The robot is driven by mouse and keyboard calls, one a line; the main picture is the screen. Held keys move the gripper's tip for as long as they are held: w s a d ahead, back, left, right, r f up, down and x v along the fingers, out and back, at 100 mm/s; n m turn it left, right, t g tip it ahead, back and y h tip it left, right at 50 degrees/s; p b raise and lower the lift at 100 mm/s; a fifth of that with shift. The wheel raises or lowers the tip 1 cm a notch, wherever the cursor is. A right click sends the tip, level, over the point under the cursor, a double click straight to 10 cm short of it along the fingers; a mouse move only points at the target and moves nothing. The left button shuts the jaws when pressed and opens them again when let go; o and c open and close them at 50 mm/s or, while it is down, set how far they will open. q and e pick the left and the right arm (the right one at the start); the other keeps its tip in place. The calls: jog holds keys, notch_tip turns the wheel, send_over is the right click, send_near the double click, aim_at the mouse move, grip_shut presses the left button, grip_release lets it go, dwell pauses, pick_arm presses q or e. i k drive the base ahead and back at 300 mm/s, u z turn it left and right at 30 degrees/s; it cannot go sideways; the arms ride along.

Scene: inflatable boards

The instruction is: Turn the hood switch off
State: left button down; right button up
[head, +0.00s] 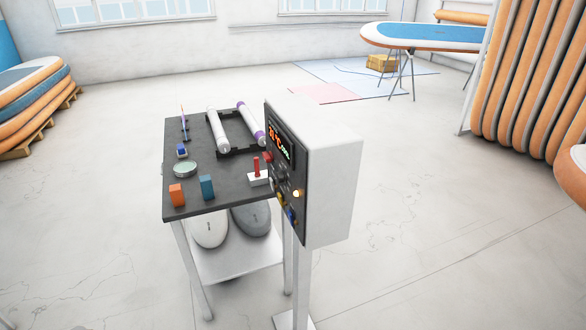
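A white control box (335,190) stands on a post in the middle of the head view. Its dark front panel (274,128) faces left and is seen at a steep angle. The panel carries a lit display (279,145) with red and green characters, dark knobs and a glowing yellow-white lamp (297,193). Small yellow and blue controls sit low on the panel. Which control is the hood switch, and its position, I cannot tell at this size. Neither of my grippers is in view.
A dark-topped table (225,192) stands just behind and left of the box, with two rollers, a red-handled lever (257,168), an orange block (177,195) and a blue block (207,187). Stacked boards (35,95) lie far left; more boards stand right. Floor in front is clear.

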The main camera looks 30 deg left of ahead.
aim_at(269, 156)
jog(key=u, duration=1.25)
jog(key=k, duration=0.4)
jog(key=u, duration=0.35)
jog(key=i, duration=1.05)
jog(key=z, duration=0.45)
